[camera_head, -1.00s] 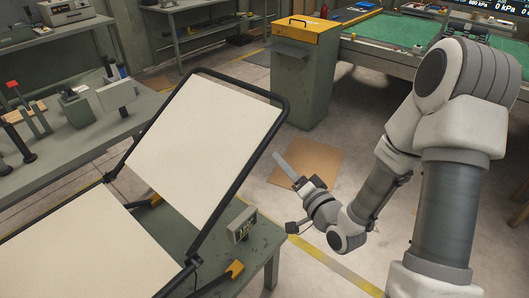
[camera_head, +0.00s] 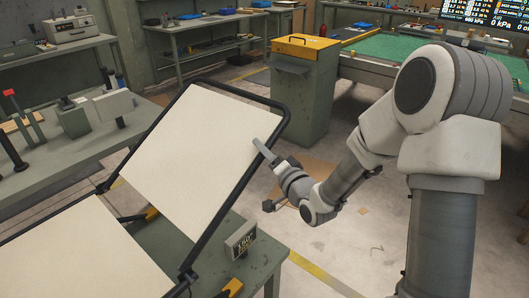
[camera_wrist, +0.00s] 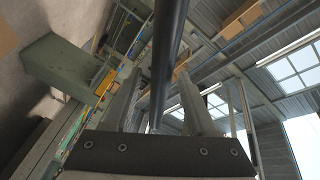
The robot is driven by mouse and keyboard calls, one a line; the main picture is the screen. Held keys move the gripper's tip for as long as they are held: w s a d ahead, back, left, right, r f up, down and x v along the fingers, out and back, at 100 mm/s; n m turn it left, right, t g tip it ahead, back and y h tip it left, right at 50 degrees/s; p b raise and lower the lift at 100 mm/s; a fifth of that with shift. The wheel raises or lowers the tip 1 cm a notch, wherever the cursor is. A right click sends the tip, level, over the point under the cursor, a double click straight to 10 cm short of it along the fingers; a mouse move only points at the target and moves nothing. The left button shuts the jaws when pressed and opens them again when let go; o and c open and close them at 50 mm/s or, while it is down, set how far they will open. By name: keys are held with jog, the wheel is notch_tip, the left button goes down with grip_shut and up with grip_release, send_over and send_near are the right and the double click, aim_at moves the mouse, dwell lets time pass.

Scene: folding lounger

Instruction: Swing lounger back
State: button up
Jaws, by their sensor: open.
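The lounger back (camera_head: 195,148) is a cream panel in a black tube frame, tilted up from the flat cream section (camera_head: 75,255) at lower left. My gripper (camera_head: 264,150) is at the right side of the back's frame, below its top right corner. In the wrist view a dark frame tube (camera_wrist: 168,60) runs between the two fingers of my gripper (camera_wrist: 160,95), which stand apart with gaps on both sides. Whether either finger touches the tube cannot be told.
The lounger is on a green table (camera_head: 262,262) with a small display box (camera_head: 240,240) at its edge. A cabinet with a yellow top (camera_head: 305,48) stands behind. A workbench (camera_head: 60,150) with tools is at left. Open floor lies at right of the table.

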jog(key=shift+w+a, duration=0.1)
grip_shut()
dwell(1.4)
